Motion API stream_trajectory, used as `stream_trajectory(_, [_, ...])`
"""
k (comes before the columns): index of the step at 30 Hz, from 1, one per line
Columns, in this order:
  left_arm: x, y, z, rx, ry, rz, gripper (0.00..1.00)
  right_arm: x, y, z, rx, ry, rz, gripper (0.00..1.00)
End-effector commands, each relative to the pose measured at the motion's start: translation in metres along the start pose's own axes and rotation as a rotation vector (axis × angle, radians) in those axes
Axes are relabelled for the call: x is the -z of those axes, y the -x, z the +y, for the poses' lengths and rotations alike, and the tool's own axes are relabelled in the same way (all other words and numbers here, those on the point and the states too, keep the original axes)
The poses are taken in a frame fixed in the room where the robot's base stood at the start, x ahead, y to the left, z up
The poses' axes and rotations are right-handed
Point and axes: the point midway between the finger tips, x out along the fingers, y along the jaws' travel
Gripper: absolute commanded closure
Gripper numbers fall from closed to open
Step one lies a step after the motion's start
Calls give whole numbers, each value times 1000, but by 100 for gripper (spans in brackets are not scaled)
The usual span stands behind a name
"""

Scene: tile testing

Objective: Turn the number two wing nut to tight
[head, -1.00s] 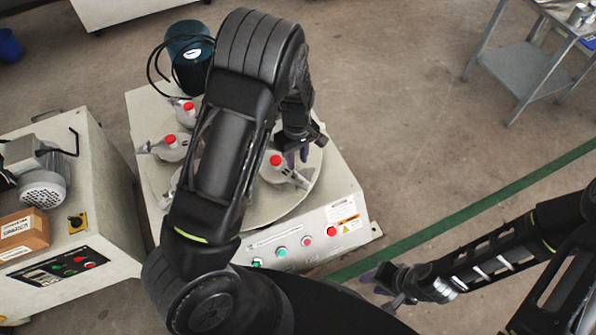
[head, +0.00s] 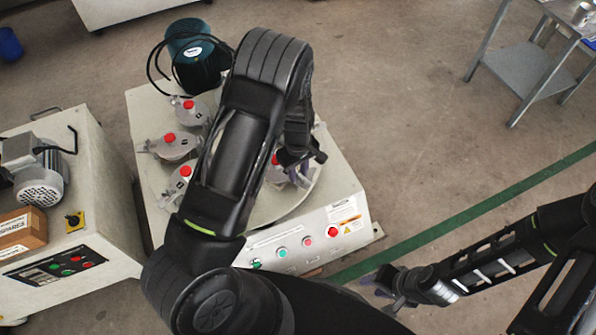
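A pale machine carries a round turntable (head: 283,209) with several grey holders topped by red knobs. The holders show at the back (head: 188,107), at the left (head: 172,146) and at the front left (head: 182,182). A further holder (head: 276,172) at the right is partly hidden by my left arm. A winged grey part shows at its right side, but I cannot read any number. My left gripper (head: 297,177) points down at this right holder, its fingertips at or beside the winged part; contact and opening are unclear. My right gripper (head: 380,285) is open and empty, low in front of the machine.
A green motor (head: 193,55) with black cable stands at the machine's back corner. Coloured buttons (head: 281,252) line its front. A second cabinet (head: 100,210) with a motor and cardboard box (head: 22,231) stands left. The floor to the right is clear up to a metal table (head: 525,70).

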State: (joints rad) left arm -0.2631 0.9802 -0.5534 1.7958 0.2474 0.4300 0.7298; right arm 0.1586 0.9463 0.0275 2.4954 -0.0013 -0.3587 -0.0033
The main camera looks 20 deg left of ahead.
Motion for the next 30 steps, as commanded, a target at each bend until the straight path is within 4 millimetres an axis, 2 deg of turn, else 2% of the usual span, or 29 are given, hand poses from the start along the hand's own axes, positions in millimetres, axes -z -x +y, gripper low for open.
stream_trajectory(1, [0, 0, 0, 0, 0, 0, 78, 0, 0, 0, 0, 0, 0, 64])
stream_trajectory(9, [0, 0, 0, 0, 0, 0, 100, 0, 0, 0, 0, 0, 0, 64])
stream_trajectory(30, [0, 0, 0, 0, -22, 0, 100, 0, 0, 0, 0, 0, 0, 64])
